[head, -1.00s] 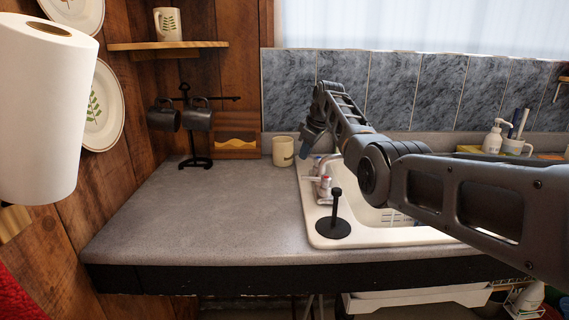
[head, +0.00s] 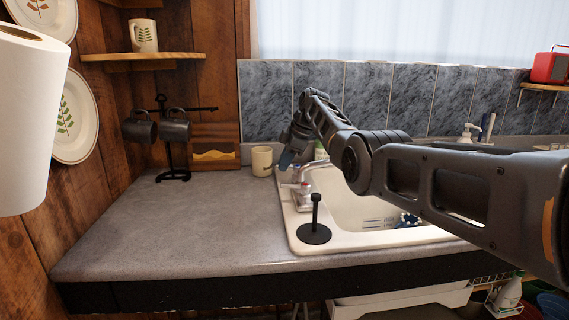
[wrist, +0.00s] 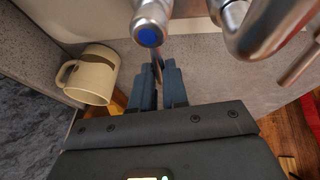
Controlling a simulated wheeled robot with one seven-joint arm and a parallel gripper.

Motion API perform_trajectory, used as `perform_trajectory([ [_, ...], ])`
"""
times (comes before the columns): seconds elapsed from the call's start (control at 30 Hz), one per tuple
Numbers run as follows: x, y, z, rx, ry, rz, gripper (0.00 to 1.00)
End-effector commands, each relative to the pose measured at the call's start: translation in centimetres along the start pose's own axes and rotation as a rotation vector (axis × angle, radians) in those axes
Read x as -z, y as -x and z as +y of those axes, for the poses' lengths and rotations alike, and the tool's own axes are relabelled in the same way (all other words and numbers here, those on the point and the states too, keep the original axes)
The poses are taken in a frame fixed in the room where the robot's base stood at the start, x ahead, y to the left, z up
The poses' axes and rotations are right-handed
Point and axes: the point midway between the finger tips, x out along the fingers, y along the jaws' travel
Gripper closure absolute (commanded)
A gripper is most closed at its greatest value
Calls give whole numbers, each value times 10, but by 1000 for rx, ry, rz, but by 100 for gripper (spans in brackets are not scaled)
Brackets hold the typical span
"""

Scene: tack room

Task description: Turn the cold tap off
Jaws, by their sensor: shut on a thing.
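The cold tap (wrist: 149,32) is chrome with a blue cap, at the top of the wrist view. Its thin lever (wrist: 157,68) runs down between the two dark fingers of my gripper (wrist: 160,88), which is shut on it. In the head view my gripper (head: 287,160) is at the back left of the white sink (head: 292,240). It hides most of the cold tap there. A chrome tap with a red mark (head: 304,189) stands in front of it. The chrome spout (wrist: 262,25) curves close by on the right in the wrist view.
A beige mug (head: 262,161) stands just left of my gripper; it also shows in the wrist view (wrist: 92,76). A mug rack (head: 172,140) is at the back left. The grey counter (head: 170,225) is clear.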

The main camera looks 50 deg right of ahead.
Motion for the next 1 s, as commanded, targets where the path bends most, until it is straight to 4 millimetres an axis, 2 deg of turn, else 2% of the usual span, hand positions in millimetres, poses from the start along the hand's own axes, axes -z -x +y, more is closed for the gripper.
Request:
perform_trajectory([
  [0.37,0,0,-1,4,8,1,100],
  [0.4,0,0,-1,5,8,1,82],
  [0.63,0,0,-1,3,6,1,61],
  [0.87,0,0,0,2,5,1,61],
  [1.0,0,10,1,-1,5,2,61],
])
